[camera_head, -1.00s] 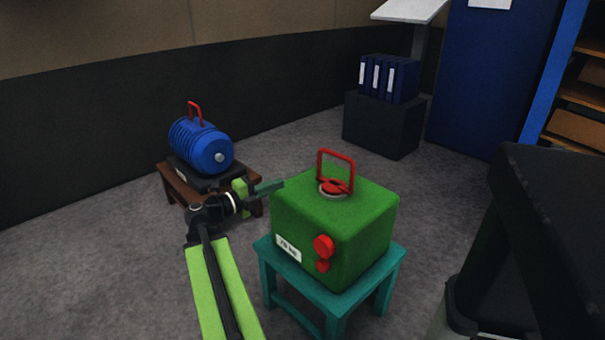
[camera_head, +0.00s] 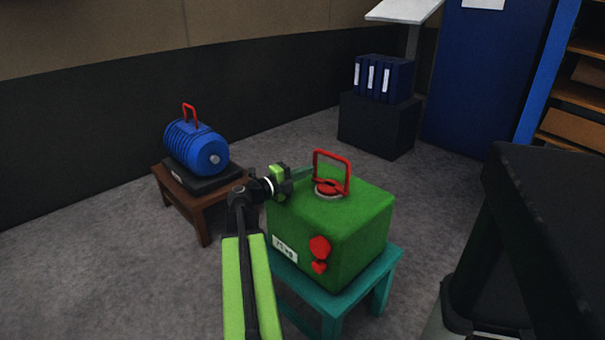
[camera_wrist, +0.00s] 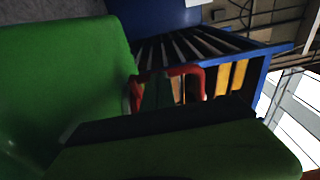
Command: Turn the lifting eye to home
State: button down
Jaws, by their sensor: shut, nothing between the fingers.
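The lifting eye (camera_head: 328,187) is a red loop standing upright on a round red base with a pale ring, on top of the green casting (camera_head: 300,222). My gripper (camera_head: 310,171) is shut and empty, with its dark green fingers at the left side of the loop. In the wrist view the red loop (camera_wrist: 187,70) shows around and behind my gripper (camera_wrist: 158,78). I cannot tell whether the fingertips touch it or are inside it. The green casting (camera_wrist: 65,75) fills the left of the wrist view.
The casting sits on a teal stool (camera_head: 375,280); its front has a white label (camera_head: 285,249) and red marks (camera_head: 320,247). A blue ribbed casting (camera_head: 195,147) with a red loop stands on a brown stool (camera_head: 205,205) at left. Blue binders (camera_head: 385,77) stand behind on a dark box (camera_head: 378,125).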

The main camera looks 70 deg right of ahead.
jog(key=shift+s+d, duration=0.15)
jog(key=shift+d, duration=0.55)
jog(key=shift+r, duration=0.2)
jog(key=shift+d, duration=0.1)
jog(key=v, duration=1.4)
jog(key=shift+w, duration=0.6)
jog(key=shift+f, duration=0.15)
